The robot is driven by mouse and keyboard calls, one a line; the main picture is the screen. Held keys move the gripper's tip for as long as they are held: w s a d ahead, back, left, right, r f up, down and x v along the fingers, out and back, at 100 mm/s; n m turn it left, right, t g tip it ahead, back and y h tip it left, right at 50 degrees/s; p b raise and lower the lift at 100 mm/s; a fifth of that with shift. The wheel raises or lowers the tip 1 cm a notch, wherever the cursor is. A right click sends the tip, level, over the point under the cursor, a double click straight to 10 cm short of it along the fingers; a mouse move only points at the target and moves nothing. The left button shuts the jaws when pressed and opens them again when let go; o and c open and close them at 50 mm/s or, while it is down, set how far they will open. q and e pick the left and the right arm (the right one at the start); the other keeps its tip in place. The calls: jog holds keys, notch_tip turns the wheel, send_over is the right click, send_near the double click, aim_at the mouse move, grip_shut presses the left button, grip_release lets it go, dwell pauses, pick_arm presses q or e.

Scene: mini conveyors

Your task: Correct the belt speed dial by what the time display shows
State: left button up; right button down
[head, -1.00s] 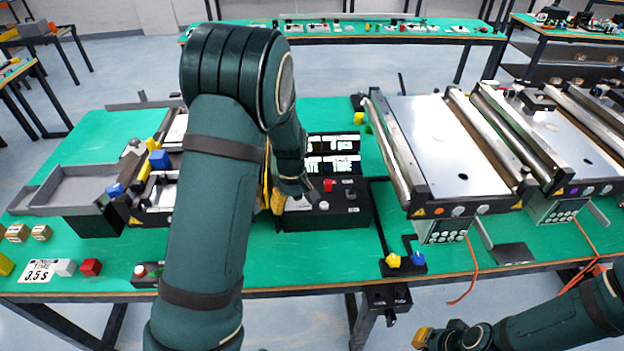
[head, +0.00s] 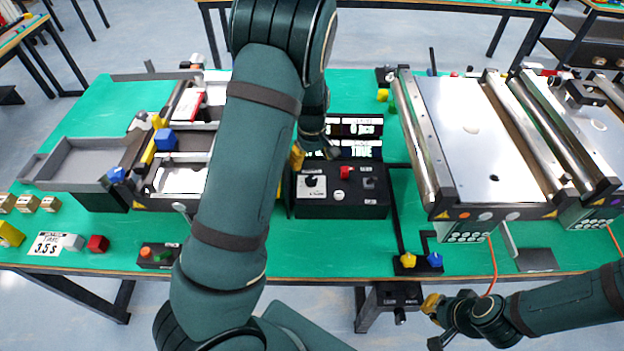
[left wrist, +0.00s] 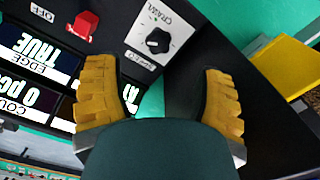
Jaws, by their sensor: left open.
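The black control box (head: 345,209) stands mid-table with a black dial (head: 312,181) on a white plate, a red switch and a dark switch. In the left wrist view the dial (left wrist: 158,40) lies beyond and between my fingertips, untouched. The display panels (head: 355,151) behind the box read "0 pcs" and "TRUE"; the left wrist view shows "EDGE TRUE" (left wrist: 38,48) upside down. Another panel is partly hidden by a finger, its value unreadable. My left gripper (left wrist: 160,100) is open and empty. My right gripper (head: 434,320) is in front of the table edge; its opening is unclear.
A card (head: 50,243) reading "3.5 s" lies at the left beside grey and red blocks. A grey tray (head: 85,160) and a small conveyor stand left, partly behind my arm. A larger conveyor (head: 470,140) stands right. A small button box (head: 158,256) sits at the front edge.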

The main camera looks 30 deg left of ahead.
aim_at(312, 180)
pick_arm(q)
notch_tip(312, 180, down, 9)
jog(key=shift+r+b, duration=0.1)
jog(key=shift+b, duration=0.2)
jog(key=c, duration=1.2)
